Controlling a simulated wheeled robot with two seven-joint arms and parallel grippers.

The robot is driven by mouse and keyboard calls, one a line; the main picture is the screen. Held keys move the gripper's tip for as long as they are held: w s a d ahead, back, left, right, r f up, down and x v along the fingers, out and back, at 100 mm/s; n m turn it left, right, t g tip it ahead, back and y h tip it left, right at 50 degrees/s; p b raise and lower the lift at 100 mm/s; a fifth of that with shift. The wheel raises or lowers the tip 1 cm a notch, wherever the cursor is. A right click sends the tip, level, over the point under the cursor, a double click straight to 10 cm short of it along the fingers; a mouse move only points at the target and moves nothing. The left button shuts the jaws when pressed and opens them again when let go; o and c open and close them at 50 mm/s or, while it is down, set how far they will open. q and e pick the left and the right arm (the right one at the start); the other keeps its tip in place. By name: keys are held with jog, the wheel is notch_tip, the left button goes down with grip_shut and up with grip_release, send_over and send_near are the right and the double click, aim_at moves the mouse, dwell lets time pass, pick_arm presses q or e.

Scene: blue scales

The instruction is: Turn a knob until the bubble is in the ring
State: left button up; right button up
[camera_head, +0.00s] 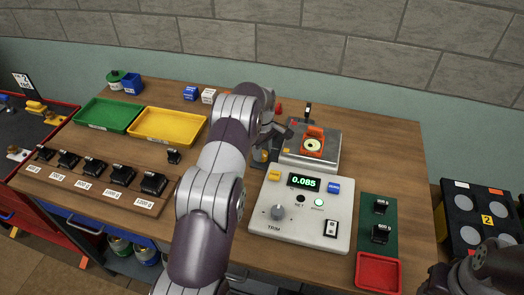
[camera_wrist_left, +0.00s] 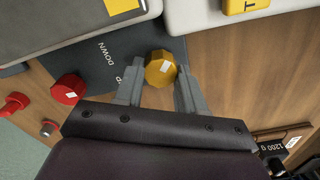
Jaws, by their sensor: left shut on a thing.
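My left gripper (camera_wrist_left: 160,74) is shut on a yellow faceted knob (camera_wrist_left: 160,68), with one finger on each side of it. A red knob (camera_wrist_left: 69,89) stands apart to the left on the same dark plate, marked DOWN and partly hidden lettering. The round bubble level (camera_head: 313,145) has a yellow-green face in an orange housing on the balance (camera_head: 296,157). The bubble and ring are too small to tell apart. My right arm shows at the lower right; its jaws are unclear.
A white console (camera_head: 270,228) reading 0.085 with a TRIM dial stands in front of the balance. A red tray (camera_head: 378,272) lies at the right. Green (camera_head: 108,114) and yellow (camera_head: 169,124) trays and a rack of black weights (camera_head: 92,183) are at the left.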

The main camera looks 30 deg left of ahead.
aim_at(263, 153)
pick_arm(q)
jog(key=shift+r, duration=0.15)
jog(key=o, duration=1.1)
jog(key=shift+c, duration=0.2)
jog(key=shift+d, duration=0.1)
notch_tip(263, 153, up, 13)
jog(key=p, duration=1.1)
jog(key=shift+f, duration=0.2)
